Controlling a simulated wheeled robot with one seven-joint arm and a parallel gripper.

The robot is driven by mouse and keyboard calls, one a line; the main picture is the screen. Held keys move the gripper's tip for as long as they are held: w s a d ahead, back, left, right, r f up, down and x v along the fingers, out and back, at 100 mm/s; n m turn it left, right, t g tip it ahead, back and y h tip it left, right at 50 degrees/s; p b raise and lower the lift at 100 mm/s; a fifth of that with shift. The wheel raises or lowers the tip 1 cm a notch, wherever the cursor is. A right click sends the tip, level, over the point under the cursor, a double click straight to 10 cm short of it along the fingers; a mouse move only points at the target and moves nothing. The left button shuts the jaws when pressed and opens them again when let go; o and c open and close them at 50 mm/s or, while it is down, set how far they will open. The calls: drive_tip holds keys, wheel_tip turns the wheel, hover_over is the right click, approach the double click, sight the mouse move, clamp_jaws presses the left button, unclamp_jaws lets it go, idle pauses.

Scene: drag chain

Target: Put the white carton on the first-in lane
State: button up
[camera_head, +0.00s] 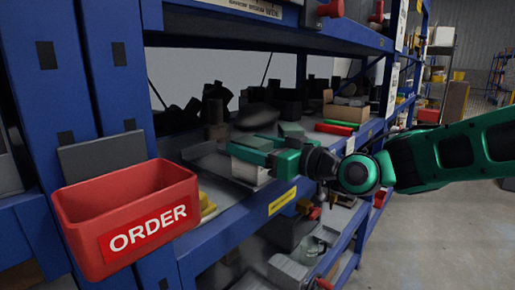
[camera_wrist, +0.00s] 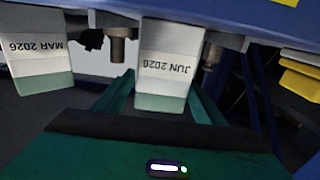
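My gripper (camera_head: 262,150), with green fingers, is over the shelf in the head view. In the wrist view a white carton (camera_wrist: 168,60) marked JUN 2026, with a grey-green end, stands between my fingers (camera_wrist: 163,95). The fingers are close on both sides; I cannot tell whether they press on it. A white carton face (camera_head: 246,172) shows below the fingers in the head view. A second similar carton (camera_wrist: 37,50), marked MAR 2026, stands apart at the left of the wrist view. I cannot make out which lane is the first-in lane.
A red ORDER bin (camera_head: 125,215) hangs at the front left by a blue upright. The shelf's blue front edge (camera_head: 235,222) carries a yellow label (camera_head: 282,201). Dark parts crowd the back of the shelf. Red and green items (camera_head: 334,128) lie right of my gripper. The aisle floor is clear.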

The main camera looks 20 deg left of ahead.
drive_tip(key=shift+r, duration=0.15)
drive_tip(key=v, duration=1.2)
